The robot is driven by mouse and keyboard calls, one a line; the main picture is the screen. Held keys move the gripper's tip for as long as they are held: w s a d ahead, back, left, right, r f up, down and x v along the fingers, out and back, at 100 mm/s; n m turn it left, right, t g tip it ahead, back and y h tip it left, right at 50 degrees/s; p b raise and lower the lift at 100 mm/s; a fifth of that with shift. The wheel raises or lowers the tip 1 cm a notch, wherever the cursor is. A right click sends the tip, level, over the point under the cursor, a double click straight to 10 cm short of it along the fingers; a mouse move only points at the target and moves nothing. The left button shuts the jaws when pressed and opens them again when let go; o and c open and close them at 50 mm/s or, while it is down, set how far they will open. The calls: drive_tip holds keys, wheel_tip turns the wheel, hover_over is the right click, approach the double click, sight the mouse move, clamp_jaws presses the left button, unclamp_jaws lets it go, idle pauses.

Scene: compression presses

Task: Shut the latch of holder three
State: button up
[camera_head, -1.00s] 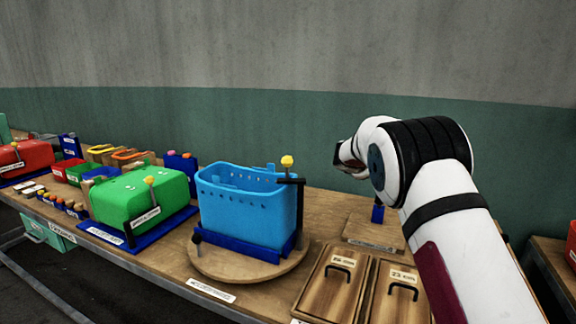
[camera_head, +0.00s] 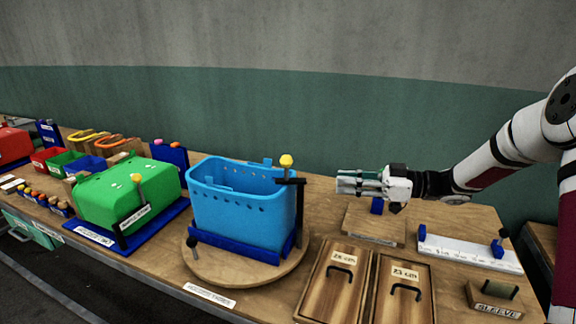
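A light-blue basket (camera_head: 240,208) stands in a dark-blue frame (camera_head: 240,247) on a round wooden turntable (camera_head: 205,265). A lever with a yellow knob (camera_head: 286,160) rises at its right side, beside a black bar (camera_head: 290,181). A green box (camera_head: 125,192) further left has its own yellow-knobbed lever (camera_head: 136,178). I cannot read which label says holder three. My gripper (camera_head: 342,183) is right of the blue basket, above the bench, pointing left towards the knob and apart from it. Nothing shows in it; its finger gap is too small to judge.
Two wooden lids with handles (camera_head: 343,270) lie in front of my gripper. A wooden block with a blue peg (camera_head: 377,206) is below it. A white rail (camera_head: 465,250) and a sleeve stand (camera_head: 495,297) are at the right. Coloured bins (camera_head: 88,165) stand at the left.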

sight(292, 180)
drive_tip(key=shift+g+y, duration=0.4)
drive_tip(key=shift+g, duration=0.2)
drive_tip(key=a, duration=0.4)
drive_tip(key=a+r+p, duration=0.1)
drive_tip(key=a, duration=0.4)
drive_tip(key=w+a+p, duration=0.1)
drive_tip(key=a, duration=0.3)
drive_tip(key=shift+a+r, duration=0.2)
drive_tip(key=shift+a, duration=0.05)
